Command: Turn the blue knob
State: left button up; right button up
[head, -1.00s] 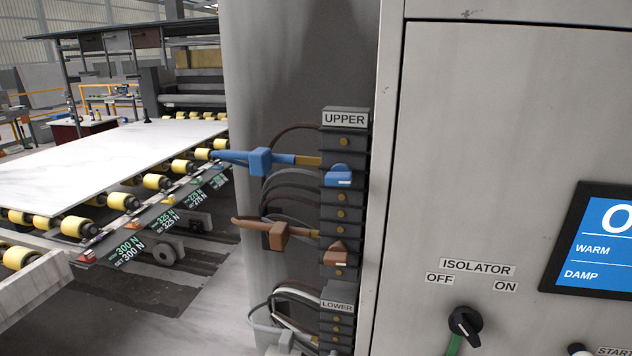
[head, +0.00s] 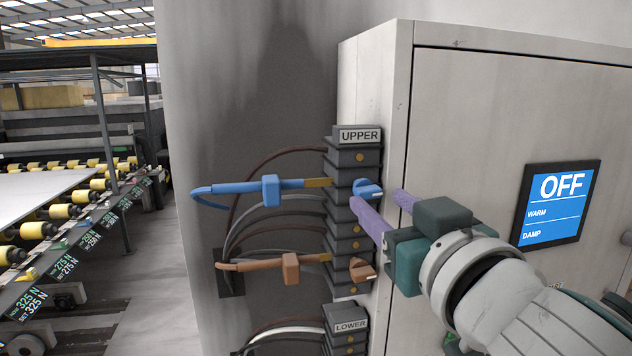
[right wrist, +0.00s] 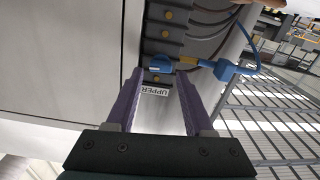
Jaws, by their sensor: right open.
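The blue knob (head: 366,188) with a white mark sits on the front of the upper terminal stack (head: 341,212). In the right wrist view the knob (right wrist: 159,69) shows beyond and between the fingertips (right wrist: 160,72), with no clear contact. My left gripper is not in view.
The lower stack (head: 345,330) is beneath. The cabinet with an OFF screen (head: 556,203) stands right. Dark cables curve behind the handles. A roller conveyor (head: 60,211) lies left.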

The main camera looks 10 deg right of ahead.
aim_at(371, 194)
jog(key=shift+w+a, duration=0.15)
jog(key=shift+w, duration=2.25)
jog(key=shift+c, duration=0.3)
grip_shut()
